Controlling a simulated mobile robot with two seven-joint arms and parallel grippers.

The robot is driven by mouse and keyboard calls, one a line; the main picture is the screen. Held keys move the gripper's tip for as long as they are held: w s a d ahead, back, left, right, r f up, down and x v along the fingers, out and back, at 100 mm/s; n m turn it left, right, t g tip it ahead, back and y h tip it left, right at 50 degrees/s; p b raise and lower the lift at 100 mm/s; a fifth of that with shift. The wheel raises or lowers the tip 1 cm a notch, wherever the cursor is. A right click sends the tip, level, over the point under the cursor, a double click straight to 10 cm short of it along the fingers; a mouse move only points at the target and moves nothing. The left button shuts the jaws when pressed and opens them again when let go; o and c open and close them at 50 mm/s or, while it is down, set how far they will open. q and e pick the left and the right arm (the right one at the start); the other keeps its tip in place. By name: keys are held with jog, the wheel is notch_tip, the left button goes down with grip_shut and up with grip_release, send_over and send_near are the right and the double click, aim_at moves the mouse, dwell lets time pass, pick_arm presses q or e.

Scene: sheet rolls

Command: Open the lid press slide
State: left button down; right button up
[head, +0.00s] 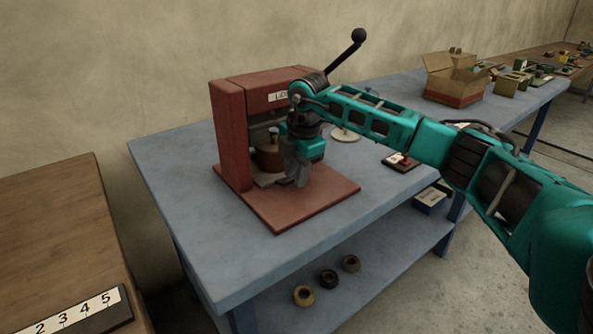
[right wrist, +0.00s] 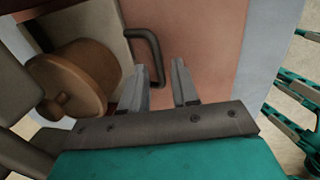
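The lid press (head: 232,135) is a red frame on a red base plate, standing on the blue table. Its pale slide (right wrist: 108,30) shows in the right wrist view, with a brown round part (right wrist: 80,75) on it. A dark U-shaped handle (right wrist: 156,55) sticks out from the slide. My right gripper (head: 298,178) is at the front of the press, low over the base plate. In the right wrist view its fingers (right wrist: 162,88) are apart, and the handle's near end appears in line with the gap between them. I cannot tell whether they touch it. My left gripper is not in view.
A lever with a black ball (head: 358,36) rises from the press top. The blue table (head: 185,165) is clear to the left of the press. A cardboard box (head: 455,92) stands at the back right. Several rings lie on the lower shelf. A wooden table (head: 50,225) is at left.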

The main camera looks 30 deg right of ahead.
grip_shut()
dwell(1.2)
